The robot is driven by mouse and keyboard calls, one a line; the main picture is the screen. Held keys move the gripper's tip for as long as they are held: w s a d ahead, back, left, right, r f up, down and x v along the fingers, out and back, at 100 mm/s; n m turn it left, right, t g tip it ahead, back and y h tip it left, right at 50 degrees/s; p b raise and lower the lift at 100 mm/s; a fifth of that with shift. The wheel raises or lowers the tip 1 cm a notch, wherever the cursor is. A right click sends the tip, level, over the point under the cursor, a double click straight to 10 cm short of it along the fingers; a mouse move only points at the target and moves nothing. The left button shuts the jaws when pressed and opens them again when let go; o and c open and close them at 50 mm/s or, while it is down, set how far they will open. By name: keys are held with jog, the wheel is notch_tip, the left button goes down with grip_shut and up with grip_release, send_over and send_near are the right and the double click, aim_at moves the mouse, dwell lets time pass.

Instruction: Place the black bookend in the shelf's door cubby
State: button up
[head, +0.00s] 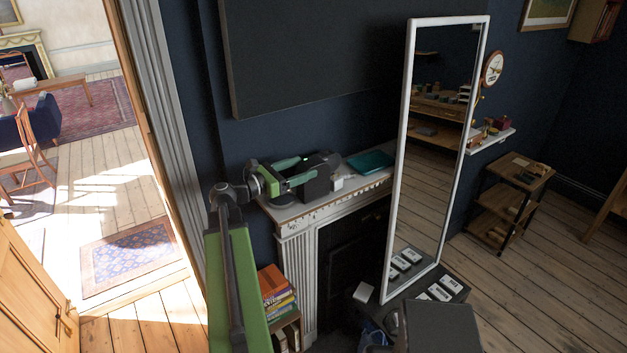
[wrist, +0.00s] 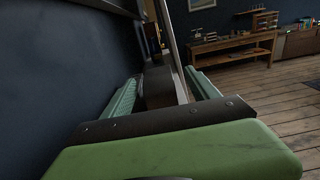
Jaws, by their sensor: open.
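A black, blocky object (head: 320,178), which looks like the black bookend, stands upright on the white mantelpiece (head: 290,212). My gripper (head: 305,169) is open at the left end of the mantel, its two green fingers pointing right towards this object. In the wrist view a dark block (wrist: 157,86) shows between the spread fingers (wrist: 160,90); whether they touch it I cannot tell. Below the mantel's left end is a small wooden shelf (head: 290,322) holding several coloured books. Much of it is hidden by my arm, and I cannot make out which part is the door cubby.
A small white item (head: 338,184) and a teal book (head: 371,161) lie right of the black object. A tall white-framed mirror (head: 400,130) stands in front of the mantel's right part. A doorway opens at left. Floor is clear towards the wooden rack (head: 510,197).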

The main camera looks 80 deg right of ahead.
aim_at(313, 162)
jog(key=x, duration=0.5)
jog(key=shift+d, duration=0.25)
jog(key=shift+w, duration=0.1)
grip_shut()
